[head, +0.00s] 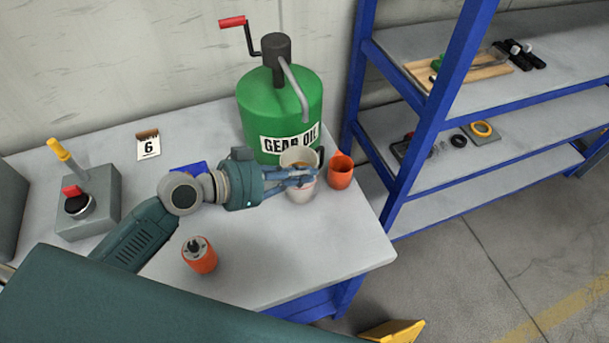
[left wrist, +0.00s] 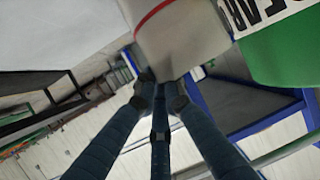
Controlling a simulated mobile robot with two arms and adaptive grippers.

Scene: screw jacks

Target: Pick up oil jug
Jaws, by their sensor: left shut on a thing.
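The oil jug (head: 301,192) is a pale, open-topped vessel standing in front of the green gear oil drum (head: 262,110) on the bench. My left gripper (head: 308,177) reaches across it from the left and is shut on it, hiding its middle. In the left wrist view the jug (left wrist: 178,38) shows as a pale body with a red line, right at the fingertips (left wrist: 166,88). Whether its base touches the bench is hard to tell. My right gripper is not in view.
An orange cup (head: 341,171) stands just right of the jug. An orange cylinder with a dark top (head: 199,255) is at the bench front. A grey lever box (head: 88,203) is at left. A blue shelf rack (head: 418,150) stands right. The bench's front right is clear.

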